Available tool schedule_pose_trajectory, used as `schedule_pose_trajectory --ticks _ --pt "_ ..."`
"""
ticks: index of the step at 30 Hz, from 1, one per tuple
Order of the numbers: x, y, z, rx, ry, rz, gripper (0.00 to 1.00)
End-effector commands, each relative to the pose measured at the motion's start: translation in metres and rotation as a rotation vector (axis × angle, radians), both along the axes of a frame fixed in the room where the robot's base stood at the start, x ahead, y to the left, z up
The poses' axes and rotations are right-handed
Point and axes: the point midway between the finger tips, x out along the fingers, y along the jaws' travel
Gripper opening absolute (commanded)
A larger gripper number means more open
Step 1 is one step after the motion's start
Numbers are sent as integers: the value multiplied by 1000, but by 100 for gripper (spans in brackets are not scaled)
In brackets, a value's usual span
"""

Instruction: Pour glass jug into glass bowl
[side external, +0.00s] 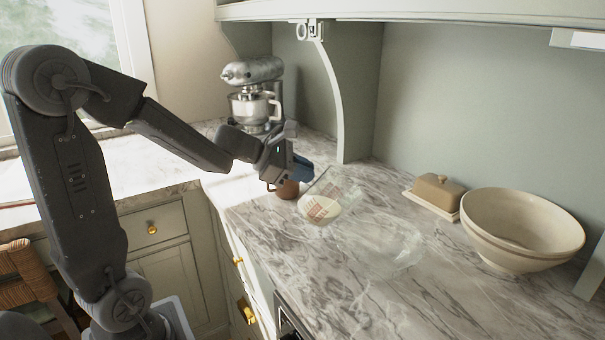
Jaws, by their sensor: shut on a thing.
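The glass jug (330,188) is clear with red markings and is tilted in my grip above the marble counter. Something pale, which looks like liquid, shows low inside it. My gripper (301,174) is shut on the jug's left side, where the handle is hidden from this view. The glass bowl (388,246) is a clear, faint shape on the counter, right of and nearer than the jug. Its rim is hard to make out. I cannot tell whether anything is in it.
A small brown round object (287,189) stands just below my gripper. A butter dish (437,192) and a large cream bowl (520,232) stand at the right. A stand mixer (252,92) is at the back. The counter's front right part is clear.

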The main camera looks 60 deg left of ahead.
Motion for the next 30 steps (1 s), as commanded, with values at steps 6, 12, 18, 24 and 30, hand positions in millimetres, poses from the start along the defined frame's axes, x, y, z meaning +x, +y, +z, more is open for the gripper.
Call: schedule_pose_trajectory --ticks 6,12,18,24,30 --pt "5 -7 1 192 103 -1 0" --pt "9 -15 4 285 160 -1 0" --pt "13 -20 7 360 203 -2 0" --pt "16 -26 9 426 241 -3 0" --pt "20 -33 12 490 277 -4 0"
